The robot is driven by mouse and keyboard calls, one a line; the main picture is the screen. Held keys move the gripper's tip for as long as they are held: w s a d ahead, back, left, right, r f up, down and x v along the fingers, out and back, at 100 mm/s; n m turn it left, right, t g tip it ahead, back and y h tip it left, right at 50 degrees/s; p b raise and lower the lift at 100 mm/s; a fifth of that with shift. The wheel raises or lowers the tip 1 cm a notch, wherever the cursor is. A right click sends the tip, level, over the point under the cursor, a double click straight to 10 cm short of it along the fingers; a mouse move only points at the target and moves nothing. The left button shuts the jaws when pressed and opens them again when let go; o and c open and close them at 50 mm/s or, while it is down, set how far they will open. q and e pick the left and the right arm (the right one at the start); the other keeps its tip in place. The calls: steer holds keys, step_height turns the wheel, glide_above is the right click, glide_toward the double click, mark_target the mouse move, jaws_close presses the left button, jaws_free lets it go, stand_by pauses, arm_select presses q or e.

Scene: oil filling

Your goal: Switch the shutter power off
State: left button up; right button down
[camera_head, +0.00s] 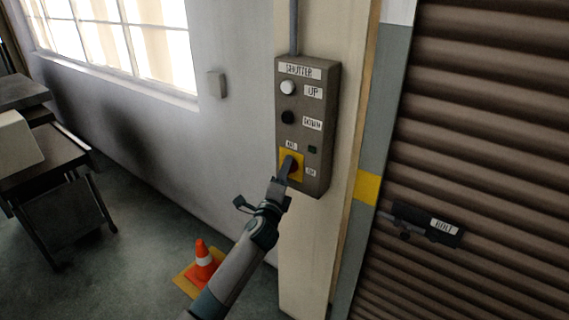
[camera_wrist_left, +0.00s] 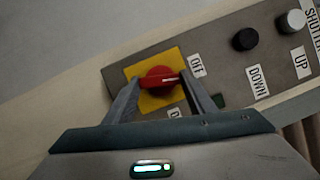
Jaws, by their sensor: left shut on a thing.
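The shutter control box (camera_head: 307,125) is a grey-brown panel on the pale post, with a white UP button, a black DOWN button and a power switch at the bottom. The switch is a red rotary knob (camera_wrist_left: 160,79) on a yellow plate (camera_wrist_left: 137,72); the wrist view shows it with its handle bar between the fingers. My left gripper (camera_head: 284,173) is at the knob, and its fingers (camera_wrist_left: 163,90) are shut on it from both sides. In the head view the gripper hides most of the knob. A small dark green lamp (camera_head: 312,150) sits above right of the plate. My right gripper is not in view.
A brown slatted shutter (camera_head: 480,140) with a labelled bolt (camera_head: 428,224) is at the right. An orange cone (camera_head: 203,262) stands on the floor left of my arm. A table with a pale object is at the far left.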

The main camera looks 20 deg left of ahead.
arm_select(q)
steer(key=n+g+p, duration=0.1)
steer(key=n+p, duration=0.1)
steer(key=n, duration=0.1)
steer(key=shift+r+p, duration=0.1)
steer(key=shift+p, duration=0.3)
steer(key=o, duration=1)
steer(key=shift+o, duration=0.2)
steer(key=s+d+b, duration=0.2)
steer(key=s+b, duration=0.3)
steer(key=s, duration=1.2)
steer(key=shift+s, duration=0.15)
